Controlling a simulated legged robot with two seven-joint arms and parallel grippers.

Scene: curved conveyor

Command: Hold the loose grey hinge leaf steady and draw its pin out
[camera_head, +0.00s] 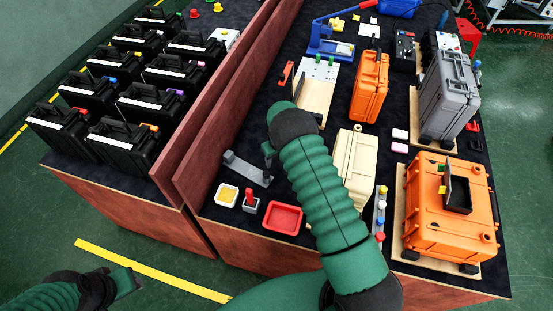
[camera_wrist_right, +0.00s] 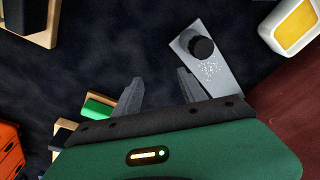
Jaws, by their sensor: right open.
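A grey metal piece (camera_head: 246,170), which looks like the loose hinge leaf, lies on the dark table top near the wooden divider. The right wrist view shows it as a flat grey plate (camera_wrist_right: 222,82) with a round black knob (camera_wrist_right: 201,47) standing on it; I cannot tell if this is the pin. My right gripper (camera_wrist_right: 160,90) is open, with nothing between its fingers. Its right finger is beside the plate or overlaps it in the picture. In the head view my right gripper (camera_head: 267,152) is mostly hidden by its arm. My left gripper (camera_head: 128,283) is low at the left, away from the table.
A yellow-filled dish (camera_head: 228,194), a red-topped block (camera_head: 250,200) and a red tray (camera_head: 283,217) are in front of the grey piece. The wooden divider (camera_head: 222,110) is left of it. A beige case (camera_head: 352,160) and orange case (camera_head: 450,210) stand to the right.

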